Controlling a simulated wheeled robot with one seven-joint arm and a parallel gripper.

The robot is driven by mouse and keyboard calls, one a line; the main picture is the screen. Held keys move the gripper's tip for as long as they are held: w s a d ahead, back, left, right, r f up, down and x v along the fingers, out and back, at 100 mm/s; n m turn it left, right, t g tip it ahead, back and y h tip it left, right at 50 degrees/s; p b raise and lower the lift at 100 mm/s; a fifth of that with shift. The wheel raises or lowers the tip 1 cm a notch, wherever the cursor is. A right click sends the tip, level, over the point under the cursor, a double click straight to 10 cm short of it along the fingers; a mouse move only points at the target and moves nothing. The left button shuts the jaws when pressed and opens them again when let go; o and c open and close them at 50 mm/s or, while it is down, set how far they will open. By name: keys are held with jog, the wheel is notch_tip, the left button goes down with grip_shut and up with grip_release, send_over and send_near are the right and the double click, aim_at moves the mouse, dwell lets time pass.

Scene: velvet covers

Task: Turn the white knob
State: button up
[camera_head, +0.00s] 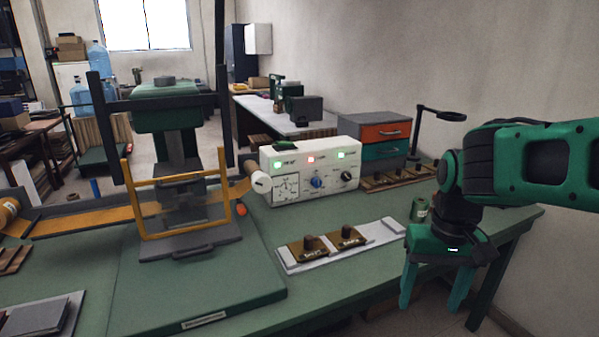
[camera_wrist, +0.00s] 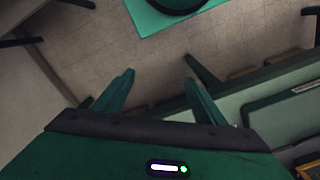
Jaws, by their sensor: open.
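The white knob (camera_head: 260,182) is a short white cylinder sticking out of the left side of the white control box (camera_head: 305,165) on the green workbench. The box's front carries a dial, a blue knob (camera_head: 316,182), a black knob (camera_head: 346,175) and several lit indicators. My gripper (camera_head: 432,298) hangs pointing down at the right, past the bench's front edge and well away from the white knob. Its green fingers are apart with nothing between them. In the wrist view my gripper (camera_wrist: 158,68) is over the floor, and the white knob does not show.
A press with a yellow frame (camera_head: 182,200) stands left of the control box. A pale strip with two brown blocks (camera_head: 338,245) lies in front of the box. A small green can (camera_head: 419,210) stands near my arm. An orange-and-teal drawer unit (camera_head: 385,133) is behind.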

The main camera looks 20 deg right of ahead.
aim_at(264, 185)
jog(key=w+d+f+m+t+h, duration=0.25)
jog(key=w+d+h, duration=0.25)
jog(key=w+d, duration=0.55)
jog(key=w+r+t+h, duration=0.2)
jog(key=w, duration=0.6)
jog(key=w+r+t+h, duration=0.2)
jog(key=w+t+h, duration=0.1)
jog(key=w, duration=0.4)
jog(key=w+a+r+n+t+y, duration=0.1)
jog(key=w+a+r+n+t, duration=0.25)
jog(key=w+a+t, duration=0.45)
jog(key=w+a+n+y, duration=0.2)
jog(key=w+a+y, duration=0.1)
jog(key=a, duration=0.3)
jog(key=w+a+n+t+y, duration=0.1)
jog(key=w+a+n+y, duration=0.1)
jog(key=a, duration=0.5)
jog(key=w+a+n+t+y, duration=0.1)
jog(key=w+a+n+y, duration=0.1)
jog(key=a, duration=0.4)
jog(key=shift+w+a+r+t+y, duration=0.1)
jog(key=shift+w+a+t+y, duration=0.2)
jog(key=shift+w+y, duration=0.6)
jog(key=shift+w, duration=1.35)
jog(key=shift+w+a, duration=0.15)
jog(key=shift+w, duration=3.1)
